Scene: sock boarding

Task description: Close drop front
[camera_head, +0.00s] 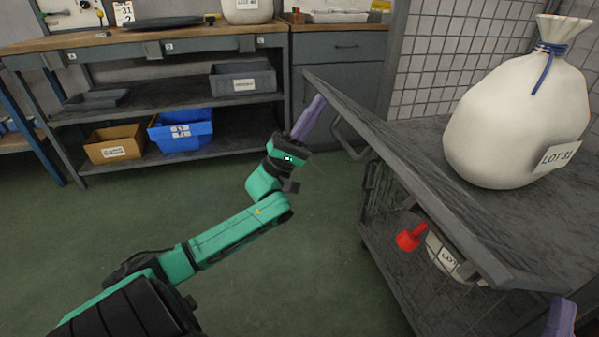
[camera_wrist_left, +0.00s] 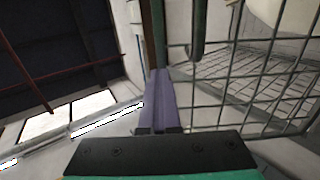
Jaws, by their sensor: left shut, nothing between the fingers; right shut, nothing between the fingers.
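The drop front (camera_head: 400,160) is a grey panel along the near-left side of the wire-mesh trolley. It slants across the head view beside the trolley deck; its exact tilt is hard to judge. My left gripper (camera_head: 314,106) is shut and empty, its purple fingers pointing up beside the panel's far end. I cannot tell whether they touch it. In the left wrist view the shut fingers (camera_wrist_left: 160,100) stand in front of a bar and wire mesh (camera_wrist_left: 240,85). My right gripper (camera_head: 562,317) shows only as purple fingers at the bottom right corner, shut and empty.
A tied white sack (camera_head: 520,115) labelled LOT 31 stands on the trolley deck. A red object (camera_head: 409,238) and another labelled sack (camera_head: 441,255) show below the panel. A workbench (camera_head: 180,40) with a blue bin (camera_head: 181,130) stands behind. Green floor is clear at left.

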